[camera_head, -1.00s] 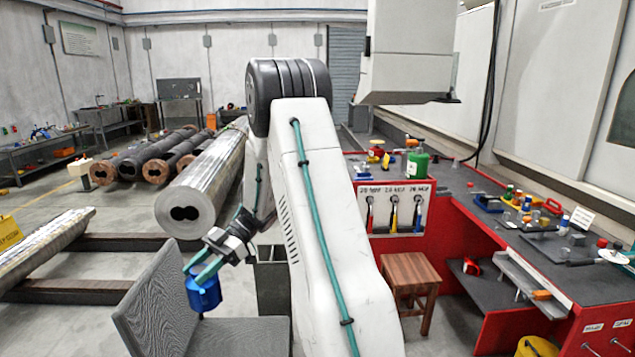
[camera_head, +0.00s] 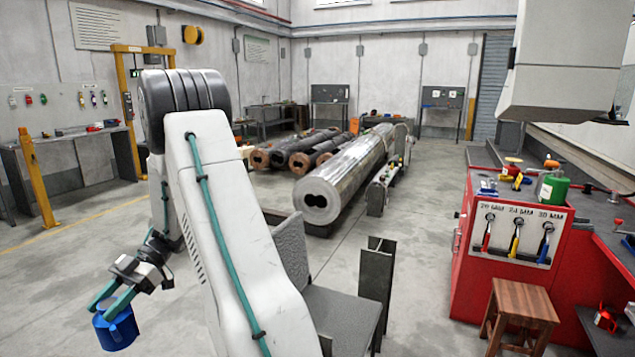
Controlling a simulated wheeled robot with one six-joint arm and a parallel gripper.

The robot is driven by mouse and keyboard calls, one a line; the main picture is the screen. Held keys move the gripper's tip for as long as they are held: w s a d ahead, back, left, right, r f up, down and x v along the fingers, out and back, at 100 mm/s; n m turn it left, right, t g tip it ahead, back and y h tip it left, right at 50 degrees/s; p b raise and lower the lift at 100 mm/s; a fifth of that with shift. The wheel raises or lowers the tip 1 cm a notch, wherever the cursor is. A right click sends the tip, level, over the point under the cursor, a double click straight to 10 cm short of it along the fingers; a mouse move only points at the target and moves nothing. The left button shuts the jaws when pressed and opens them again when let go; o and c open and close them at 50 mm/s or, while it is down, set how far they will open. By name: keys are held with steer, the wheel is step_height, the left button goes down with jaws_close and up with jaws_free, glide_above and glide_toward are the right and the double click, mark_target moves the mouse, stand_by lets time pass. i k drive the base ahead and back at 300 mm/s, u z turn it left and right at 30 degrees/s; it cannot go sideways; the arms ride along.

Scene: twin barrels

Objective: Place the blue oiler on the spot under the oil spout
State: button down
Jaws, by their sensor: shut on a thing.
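The blue oiler (camera_head: 116,329) is at the lower left, hanging in my gripper (camera_head: 110,300). My gripper's teal fingers are shut on its upper part, and it is held above the grey floor. My arm hides part of the view behind it. A spot under an oil spout cannot be made out in this view.
A wooden stool (camera_head: 520,312) and a red workbench (camera_head: 480,270) with three labelled tools are at the right. Long metal barrels (camera_head: 345,180) lie in the middle. Open floor lies at the left.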

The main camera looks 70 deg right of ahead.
mark_target(520, 200)
steer(key=i, duration=3.65)
steer(key=z, duration=3.15)
steer(key=i, duration=3.65)
steer(key=z, duration=0.25)
